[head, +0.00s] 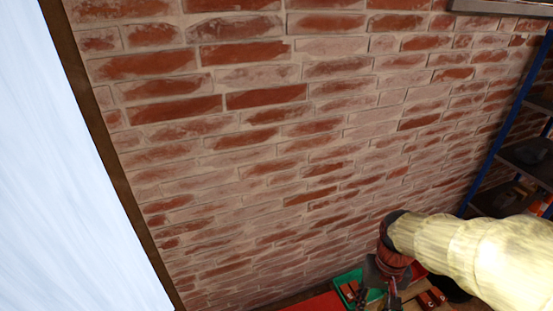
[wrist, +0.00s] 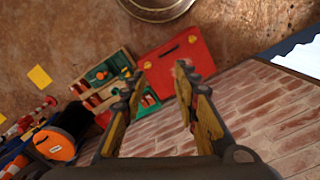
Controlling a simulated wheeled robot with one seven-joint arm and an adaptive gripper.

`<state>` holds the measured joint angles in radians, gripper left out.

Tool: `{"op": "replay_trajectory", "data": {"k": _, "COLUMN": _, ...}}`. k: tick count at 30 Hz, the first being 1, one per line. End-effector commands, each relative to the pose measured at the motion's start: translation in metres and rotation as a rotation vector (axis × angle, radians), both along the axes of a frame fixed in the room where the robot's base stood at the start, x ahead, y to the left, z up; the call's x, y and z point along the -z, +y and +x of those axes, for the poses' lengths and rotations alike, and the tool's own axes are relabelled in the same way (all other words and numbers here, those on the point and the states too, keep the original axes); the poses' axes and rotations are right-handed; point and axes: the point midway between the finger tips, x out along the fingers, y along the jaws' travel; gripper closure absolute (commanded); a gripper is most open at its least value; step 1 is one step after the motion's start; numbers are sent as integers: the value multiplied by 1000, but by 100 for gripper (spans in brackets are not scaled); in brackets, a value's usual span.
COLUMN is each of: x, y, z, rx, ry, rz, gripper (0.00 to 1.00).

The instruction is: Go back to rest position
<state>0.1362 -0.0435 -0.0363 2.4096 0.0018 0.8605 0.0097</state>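My gripper (wrist: 158,76) is open and empty in the wrist view, its two yellow-and-dark fingers spread apart with nothing between them. In the head view my cream-coloured arm reaches in from the right, and my gripper (head: 378,296) points down at the bottom edge, partly cut off by the frame. It is in front of the brick wall, above a green tray (head: 342,283). I cannot tell how far above the tray it is.
The brick wall (head: 260,130) fills most of the head view. A blue-framed shelf (head: 500,140) stands right; a pale brown-edged panel (head: 80,160) stands left. The wrist view shows a red case (wrist: 175,65), a wooden tool tray (wrist: 102,80), a metal round vessel (wrist: 155,8) and an orange-black reel (wrist: 58,143).

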Motion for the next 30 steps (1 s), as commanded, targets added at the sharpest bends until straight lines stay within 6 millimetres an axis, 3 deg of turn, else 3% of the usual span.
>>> {"op": "replay_trajectory", "data": {"k": 3, "x": -33, "y": 8, "z": -12, "rx": -29, "ry": -72, "rz": -9, "gripper": 70}}
{"op": "replay_trajectory", "data": {"k": 18, "x": -143, "y": 35, "z": -52, "rx": -110, "ry": -424, "rz": -40, "gripper": 70}}
{"op": "replay_trajectory", "data": {"k": 24, "x": -172, "y": 41, "z": -59, "rx": -132, "ry": -523, "rz": -43, "gripper": 70}}
{"op": "replay_trajectory", "data": {"k": 30, "x": -179, "y": 43, "z": -61, "rx": -140, "ry": -542, "rz": -42, "gripper": 70}}
